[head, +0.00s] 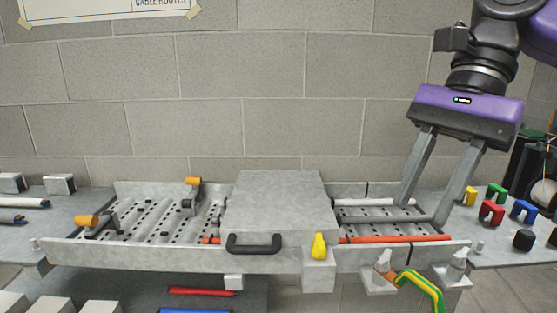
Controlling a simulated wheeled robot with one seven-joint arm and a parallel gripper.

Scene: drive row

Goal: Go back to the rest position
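My gripper (424,211) is on the right, pointing down, with its two grey fingers apart. Nothing shows held between them. The fingertips overlap the right end of the grey cable tray (140,254) in the picture, near a white rod (375,202) and a dark grey rod (385,219). I cannot tell whether the fingertips touch either rod.
A grey cover (275,202) with a black handle (253,244) spans the tray's middle. A red rod (395,239) lies along the front. Orange-tipped clamps (193,183) stand at left. A yellow knob (319,246) and a yellow-green hook (425,290) are in front. Coloured clips (491,212) lie right.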

